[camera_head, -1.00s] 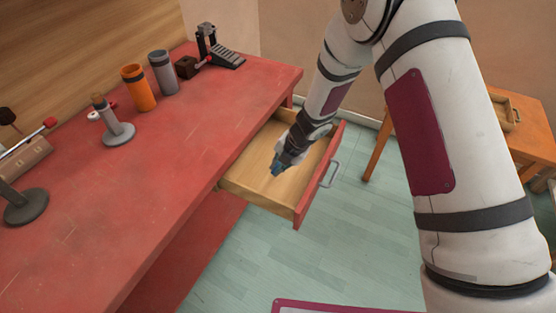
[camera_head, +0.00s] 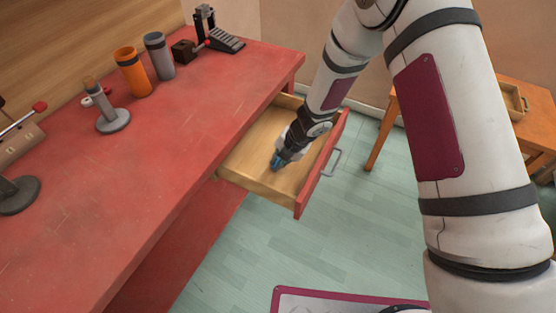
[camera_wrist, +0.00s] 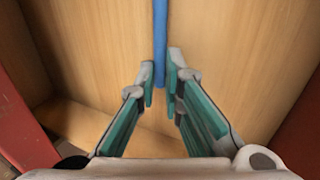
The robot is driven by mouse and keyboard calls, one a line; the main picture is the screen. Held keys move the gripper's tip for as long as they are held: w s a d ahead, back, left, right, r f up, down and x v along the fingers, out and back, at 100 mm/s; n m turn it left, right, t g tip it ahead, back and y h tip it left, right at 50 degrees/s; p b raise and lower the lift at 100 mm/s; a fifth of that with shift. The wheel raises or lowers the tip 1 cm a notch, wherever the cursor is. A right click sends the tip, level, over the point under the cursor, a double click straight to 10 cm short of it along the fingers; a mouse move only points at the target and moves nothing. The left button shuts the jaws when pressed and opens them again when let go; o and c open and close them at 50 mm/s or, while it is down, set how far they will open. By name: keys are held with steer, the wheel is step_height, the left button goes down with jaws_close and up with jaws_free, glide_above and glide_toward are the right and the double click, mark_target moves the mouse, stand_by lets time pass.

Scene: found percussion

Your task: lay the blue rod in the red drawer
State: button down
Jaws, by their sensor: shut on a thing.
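The red drawer (camera_head: 302,205) stands open from the red workbench, with a bare light-wood inside. My gripper (camera_head: 277,165) points down into the drawer. In the wrist view my gripper (camera_wrist: 161,82) has its fingers closed around the near end of the blue rod (camera_wrist: 160,30). The rod runs up out of the top of that view, over the drawer's wooden floor (camera_wrist: 90,50). I cannot tell whether the rod touches the floor. In the head view the rod is hardly visible at the fingertips.
The red workbench (camera_head: 150,170) carries an orange cup (camera_head: 132,75), a grey cup (camera_head: 158,55), a black pedal (camera_head: 222,40) and a grey stand (camera_head: 112,118). The drawer's front has a metal handle (camera_head: 332,163). A wooden stool (camera_head: 535,125) with a tray stands at right.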

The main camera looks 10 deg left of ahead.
steer(key=shift+f, duration=0.2)
steer(key=c, duration=1.6)
jaws_free()
steer(key=shift+c, duration=0.2)
steer(key=v, duration=1.2)
